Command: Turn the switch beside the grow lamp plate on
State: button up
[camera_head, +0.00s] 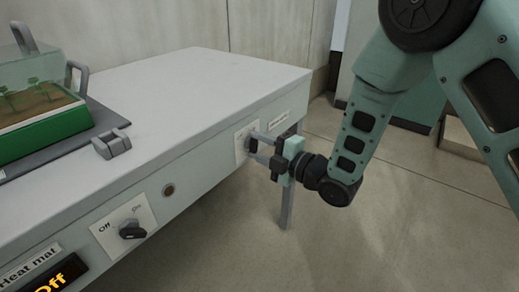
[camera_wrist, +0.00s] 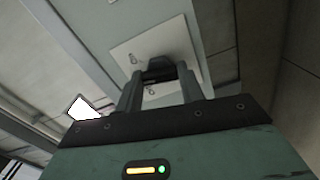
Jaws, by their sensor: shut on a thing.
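The dark switch knob (camera_wrist: 158,66) sits on a white square plate (camera_wrist: 130,45) on the bench's front panel. My gripper (camera_head: 257,145) reaches the panel from the right. In the wrist view its two fingers (camera_wrist: 159,82) are closed on the knob, one at each side. The knob's pointer direction is hidden.
A second knob (camera_head: 132,230) marked Off and On is nearer on the panel, by a Heat mat label (camera_head: 30,263) and a display (camera_head: 62,277) reading Off. A green seedling tray (camera_head: 45,117) and a grey handle (camera_head: 111,145) are on the bench top (camera_head: 190,85). Floor right of the bench is clear.

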jog(key=m, duration=0.6)
jog(key=shift+f+m+b, duration=0.1)
jog(key=shift+m+b, duration=0.2)
dwell(0.4)
jog(key=o, duration=1)
jog(key=shift+d, duration=0.15)
jog(key=p+v, duration=0.6)
jog(key=v, duration=1.1)
jog(key=shift+s, duration=0.15)
